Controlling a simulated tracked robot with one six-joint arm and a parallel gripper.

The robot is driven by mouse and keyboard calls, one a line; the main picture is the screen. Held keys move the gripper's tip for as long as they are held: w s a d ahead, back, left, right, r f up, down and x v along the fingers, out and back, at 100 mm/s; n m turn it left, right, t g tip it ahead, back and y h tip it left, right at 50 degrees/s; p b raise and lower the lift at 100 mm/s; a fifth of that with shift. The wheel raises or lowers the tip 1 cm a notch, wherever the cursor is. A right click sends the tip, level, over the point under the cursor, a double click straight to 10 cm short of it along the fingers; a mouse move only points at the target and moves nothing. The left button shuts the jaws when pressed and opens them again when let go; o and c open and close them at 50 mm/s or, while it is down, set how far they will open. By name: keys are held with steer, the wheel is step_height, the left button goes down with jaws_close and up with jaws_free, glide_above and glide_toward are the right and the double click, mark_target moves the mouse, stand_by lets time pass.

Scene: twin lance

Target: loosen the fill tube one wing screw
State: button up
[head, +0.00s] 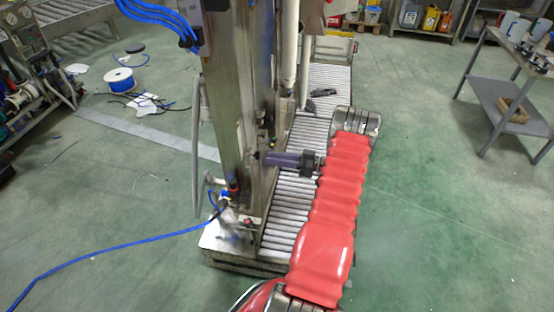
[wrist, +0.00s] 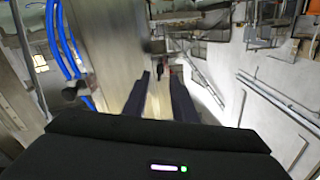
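My gripper (head: 268,158) reaches left from the end of my red arm to the steel column (head: 232,100), over the roller conveyor. In the wrist view my gripper (wrist: 159,78) has its two dark fingers spread apart. A small dark fitting (wrist: 160,70) shows between and beyond the fingertips, blurred; I cannot tell whether it is the wing screw of fill tube one or whether the fingers touch it. No wing screw can be made out clearly in the head view, where my fingers hide part of the column's side.
Blue hoses (head: 160,16) run at the column's upper left, and a pale vertical pipe (head: 290,45) stands right of it. The roller conveyor (head: 286,222) runs below my arm. A blue hose (head: 110,250) crosses the floor. A grey table (head: 500,95) stands at right; green floor between is clear.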

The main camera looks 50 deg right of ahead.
mark_target(259, 158)
steer(key=shift+x, duration=3.2)
steer(key=shift+a, duration=0.1)
steer(key=shift+c, duration=0.3)
steer(key=shift+c, duration=1.4)
steer(key=shift+r, duration=0.1)
steer(key=shift+n, duration=0.3)
steer(key=shift+c, duration=0.2)
